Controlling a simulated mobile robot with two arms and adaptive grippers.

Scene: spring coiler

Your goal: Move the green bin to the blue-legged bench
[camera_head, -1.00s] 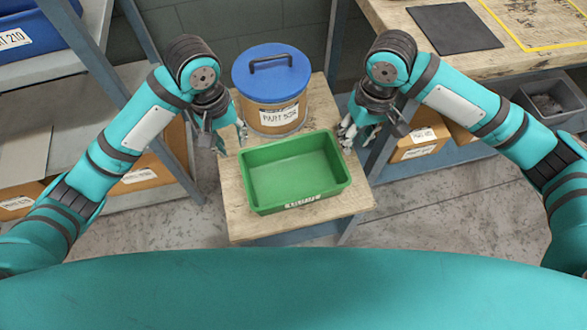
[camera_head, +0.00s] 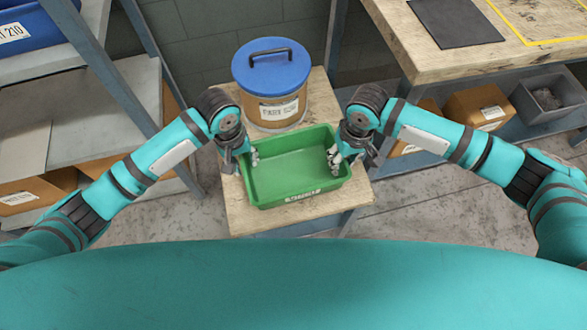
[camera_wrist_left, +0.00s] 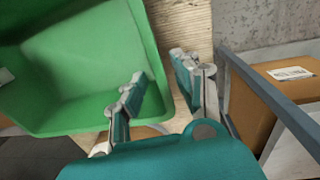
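The green bin (camera_head: 290,180) stands empty on a small wooden-topped stand (camera_head: 245,222); it also shows in the left wrist view (camera_wrist_left: 85,55). My left gripper (camera_head: 241,158) is at the bin's left wall. In the left wrist view my left gripper (camera_wrist_left: 158,88) is open, one finger over the bin's inside and one outside, with the wall between them. My right gripper (camera_head: 352,157) straddles the right wall, its fingers looking apart. A wooden-topped bench (camera_head: 405,40) with a blue-grey frame is at the upper right.
A tub with a blue lid (camera_head: 272,85) stands right behind the bin on the stand. A dark mat (camera_head: 455,22) and a yellow-outlined area (camera_head: 545,15) are on the bench top. Shelving with boxes (camera_head: 30,190) is at the left.

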